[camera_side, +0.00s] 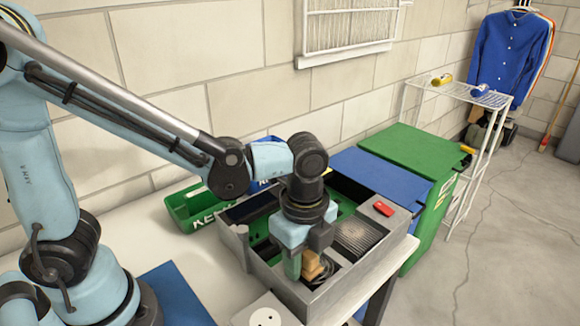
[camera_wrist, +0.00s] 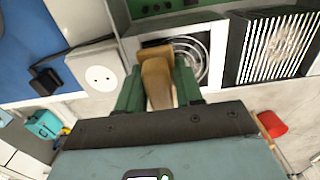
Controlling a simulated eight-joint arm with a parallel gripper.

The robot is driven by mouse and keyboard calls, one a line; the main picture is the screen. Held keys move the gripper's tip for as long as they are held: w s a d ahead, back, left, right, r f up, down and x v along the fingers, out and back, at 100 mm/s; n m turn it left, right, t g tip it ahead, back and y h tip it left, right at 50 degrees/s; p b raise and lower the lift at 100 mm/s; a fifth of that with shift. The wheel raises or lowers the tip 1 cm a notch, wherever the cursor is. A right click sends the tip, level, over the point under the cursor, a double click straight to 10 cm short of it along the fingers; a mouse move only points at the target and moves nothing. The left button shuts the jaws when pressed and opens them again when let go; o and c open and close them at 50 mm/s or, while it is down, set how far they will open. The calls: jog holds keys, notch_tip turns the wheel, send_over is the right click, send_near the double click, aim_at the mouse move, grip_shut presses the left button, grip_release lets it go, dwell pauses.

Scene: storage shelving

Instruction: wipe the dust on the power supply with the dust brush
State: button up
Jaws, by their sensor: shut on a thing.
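My gripper (camera_side: 304,262) is over the front part of an open grey computer case (camera_side: 345,296) on the table. Its green fingers (camera_wrist: 158,88) are shut on the tan dust brush (camera_wrist: 156,66), which also shows in the side view (camera_side: 315,268). The brush points down into the case. A light metal box with a round fan grille (camera_wrist: 197,52), apparently the power supply, lies just beyond and beside the brush in the wrist view. I cannot tell whether the brush touches it. My gripper partly hides the case interior in the side view.
A striped dark grille unit (camera_side: 358,238) sits in the case's right part. A red item (camera_side: 383,209) lies on its rim. A green bin (camera_side: 195,206) stands behind left, a white socket plate (camera_side: 265,314) in front. Blue and green cabinets (camera_side: 412,150) stand right.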

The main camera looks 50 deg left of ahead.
aim_at(325, 259)
jog(key=shift+w, duration=0.5)
jog(key=shift+w+r, duration=0.15)
jog(key=shift+w, duration=0.2)
jog(key=shift+w+f, duration=0.15)
jog(key=shift+w, duration=0.8)
jog(key=shift+w+f, duration=0.1)
jog(key=shift+w, duration=0.85)
jog(key=shift+w+d+r, duration=0.1)
jog(key=shift+d+r, duration=0.1)
jog(key=shift+d, duration=0.3)
jog(key=shift+s, duration=3.2)
jog(key=shift+w, duration=0.45)
jog(key=shift+w+f, duration=0.15)
jog(key=shift+w, duration=2.15)
jog(key=r, duration=0.2)
jog(key=shift+w+a+r, duration=0.1)
jog(key=shift+w+r, duration=0.2)
jog(key=shift+w, duration=0.1)
notch_tip(325, 259, up, 6)
jog(key=shift+f, duration=0.1)
